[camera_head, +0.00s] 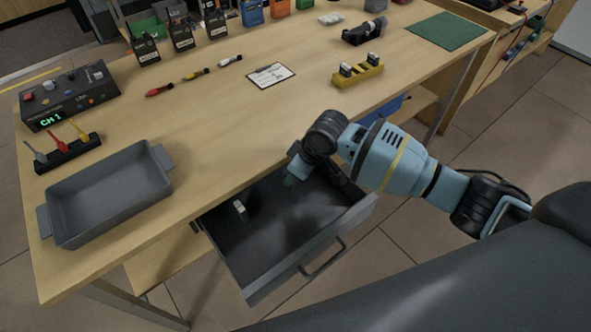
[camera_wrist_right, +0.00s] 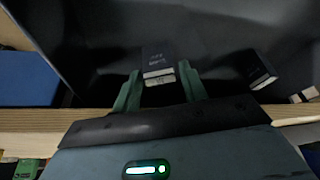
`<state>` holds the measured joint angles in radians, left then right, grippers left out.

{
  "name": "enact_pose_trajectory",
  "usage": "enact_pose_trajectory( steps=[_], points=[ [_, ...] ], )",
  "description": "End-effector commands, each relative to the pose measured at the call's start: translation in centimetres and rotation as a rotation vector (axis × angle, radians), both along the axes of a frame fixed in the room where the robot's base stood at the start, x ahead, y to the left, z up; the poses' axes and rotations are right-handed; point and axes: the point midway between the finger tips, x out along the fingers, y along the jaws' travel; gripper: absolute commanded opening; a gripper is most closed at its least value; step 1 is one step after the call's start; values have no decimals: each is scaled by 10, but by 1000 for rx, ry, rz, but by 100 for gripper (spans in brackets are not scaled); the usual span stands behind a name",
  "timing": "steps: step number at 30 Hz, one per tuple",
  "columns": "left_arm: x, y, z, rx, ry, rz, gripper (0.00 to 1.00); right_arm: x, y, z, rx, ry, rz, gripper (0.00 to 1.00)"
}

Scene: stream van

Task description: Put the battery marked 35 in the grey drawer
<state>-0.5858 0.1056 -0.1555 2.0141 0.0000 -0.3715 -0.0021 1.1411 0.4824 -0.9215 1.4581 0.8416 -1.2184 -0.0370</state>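The grey drawer (camera_head: 325,239) is pulled out under the bench, its dark inside showing. My right gripper (camera_head: 291,180) reaches down into its back part in the head view. In the right wrist view my right gripper (camera_wrist_right: 160,84) has its two green fingers apart, one on each side of a dark battery (camera_wrist_right: 157,59) with a pale end. Narrow gaps seem to show beside it. Its marking is too small to read. Another dark battery (camera_wrist_right: 261,71) with a pale end lies to the right. A battery (camera_head: 240,209) shows in the drawer's left part. My left gripper is not in view.
A yellow holder (camera_head: 358,78) with batteries stands on the bench. A grey tray (camera_head: 108,196), a control box (camera_head: 69,98), a clipboard (camera_head: 270,75) and screwdrivers (camera_head: 195,75) are also there. The bench's front edge runs just above the drawer. A blue box shows below the bench (camera_head: 384,109).

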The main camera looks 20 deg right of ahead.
Motion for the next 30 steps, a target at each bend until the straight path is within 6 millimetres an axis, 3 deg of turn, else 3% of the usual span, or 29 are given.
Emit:
enact_pose_trajectory(
  steps=[8, 21, 30],
  points=[
    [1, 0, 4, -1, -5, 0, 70, -3, -4, 17, 0, -3, -1, 43],
    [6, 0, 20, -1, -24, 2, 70, -26, -26, 93, -1, -4, 1, 43],
    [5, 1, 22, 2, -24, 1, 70, -33, -31, 113, 0, 0, 0, 43]
  ],
)
